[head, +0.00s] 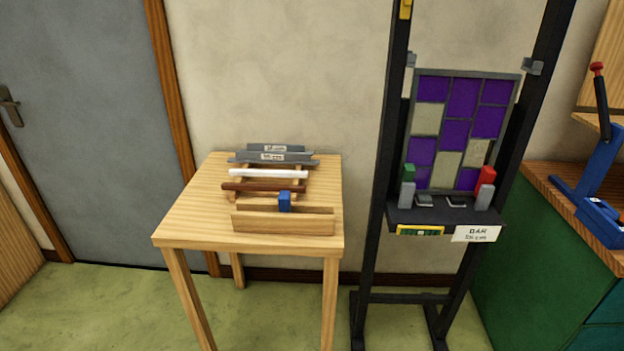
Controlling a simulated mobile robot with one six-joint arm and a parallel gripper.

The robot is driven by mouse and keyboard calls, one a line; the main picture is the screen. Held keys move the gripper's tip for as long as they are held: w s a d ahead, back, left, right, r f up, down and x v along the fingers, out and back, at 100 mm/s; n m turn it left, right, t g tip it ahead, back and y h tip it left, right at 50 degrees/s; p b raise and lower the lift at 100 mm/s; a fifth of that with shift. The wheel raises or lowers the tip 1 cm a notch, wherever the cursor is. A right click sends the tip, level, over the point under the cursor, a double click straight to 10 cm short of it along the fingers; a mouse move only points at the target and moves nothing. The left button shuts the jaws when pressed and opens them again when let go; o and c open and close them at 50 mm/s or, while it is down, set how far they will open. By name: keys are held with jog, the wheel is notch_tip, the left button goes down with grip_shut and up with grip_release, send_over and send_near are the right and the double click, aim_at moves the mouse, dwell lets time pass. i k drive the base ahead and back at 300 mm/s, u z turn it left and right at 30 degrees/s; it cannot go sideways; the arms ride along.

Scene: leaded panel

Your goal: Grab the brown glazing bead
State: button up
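The brown glazing bead (262,187) is a thin dark-brown rod in the head view. It lies crosswise on a small wooden rack on the wooden table (185,222). A white rod (268,173) lies parallel just behind it. A wooden block or tray (283,222) with a blue piece (284,201) stands just in front of it. My gripper does not show in this view.
Grey labelled bars (273,155) lie at the rack's back. A black easel (372,230) holding a purple and beige leaded panel (456,130) stands right of the table. A green cabinet (545,255) with a blue tool (603,220) is far right. The table's left front is clear.

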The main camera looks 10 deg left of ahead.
aim_at(232, 186)
jog(key=u, duration=0.3)
jog(key=k, duration=0.2)
jog(key=u, duration=2.4)
jog(key=i, duration=0.95)
jog(key=z, duration=0.25)
